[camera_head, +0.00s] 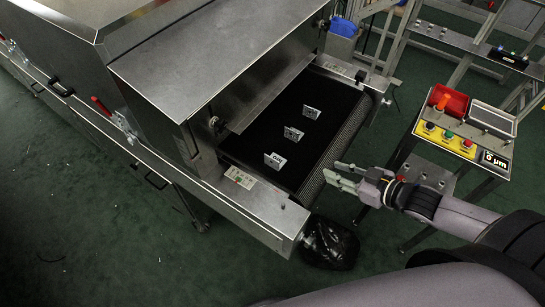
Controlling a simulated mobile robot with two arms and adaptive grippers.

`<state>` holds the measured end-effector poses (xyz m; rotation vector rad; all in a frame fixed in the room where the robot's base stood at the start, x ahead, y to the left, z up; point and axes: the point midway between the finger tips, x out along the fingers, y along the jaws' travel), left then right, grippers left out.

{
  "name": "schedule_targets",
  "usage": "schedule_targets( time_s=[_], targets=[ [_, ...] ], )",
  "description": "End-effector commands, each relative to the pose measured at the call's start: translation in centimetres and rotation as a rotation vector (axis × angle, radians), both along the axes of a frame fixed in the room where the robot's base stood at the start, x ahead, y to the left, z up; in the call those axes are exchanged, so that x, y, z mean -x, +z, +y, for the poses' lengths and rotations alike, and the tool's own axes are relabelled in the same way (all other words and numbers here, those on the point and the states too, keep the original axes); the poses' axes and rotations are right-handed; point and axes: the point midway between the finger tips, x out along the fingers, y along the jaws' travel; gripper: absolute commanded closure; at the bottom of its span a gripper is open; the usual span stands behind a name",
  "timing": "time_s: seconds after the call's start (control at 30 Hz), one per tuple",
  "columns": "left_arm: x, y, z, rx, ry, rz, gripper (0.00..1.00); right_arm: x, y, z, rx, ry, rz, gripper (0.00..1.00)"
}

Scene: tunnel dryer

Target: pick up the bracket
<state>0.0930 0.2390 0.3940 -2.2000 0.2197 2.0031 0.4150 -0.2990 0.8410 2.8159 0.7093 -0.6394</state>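Three small silver-grey brackets stand in a slanting row on the black conveyor belt (262,133) at the dryer's mouth. The far bracket (311,112) is nearest the belt's outer end, the middle bracket (293,133) comes after it, and the near bracket (275,160) is lowest in the picture. My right gripper (333,174) is to the right of the belt, apart from all three brackets. Its two pale fingers are spread with a gap between them, and nothing shows between them. My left gripper is not in view.
The dryer's metal hood (215,50) overhangs the belt on the left. A metal side rail (262,205) runs along the near side. A black bag (331,243) lies below the belt's corner. A yellow control panel (447,138) with a red bin (448,101) stands at right.

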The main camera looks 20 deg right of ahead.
Motion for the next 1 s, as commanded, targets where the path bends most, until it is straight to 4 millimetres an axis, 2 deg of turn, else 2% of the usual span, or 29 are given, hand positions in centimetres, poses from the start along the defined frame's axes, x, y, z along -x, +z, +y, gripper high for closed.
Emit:
schedule_targets(
  time_s=[0.03,0.1,0.23,0.47,1.0],
  targets=[
    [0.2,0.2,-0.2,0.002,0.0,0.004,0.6,0.4,2.1,1.9,-0.025,0.05,-0.008,0.73],
    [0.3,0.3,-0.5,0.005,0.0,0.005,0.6,0.9,3.9,3.7,-0.054,0.095,-0.014,0.73],
    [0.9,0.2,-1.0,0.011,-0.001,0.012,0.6,1.2,5.3,5.4,-0.083,0.132,-0.021,0.73],
    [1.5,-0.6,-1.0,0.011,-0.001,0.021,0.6,-0.5,4.6,6.7,-0.085,0.134,-0.027,0.73],
    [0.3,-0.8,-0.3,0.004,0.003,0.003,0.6,-5.8,2.0,10.6,-0.085,0.133,-0.027,0.73]
  ],
)
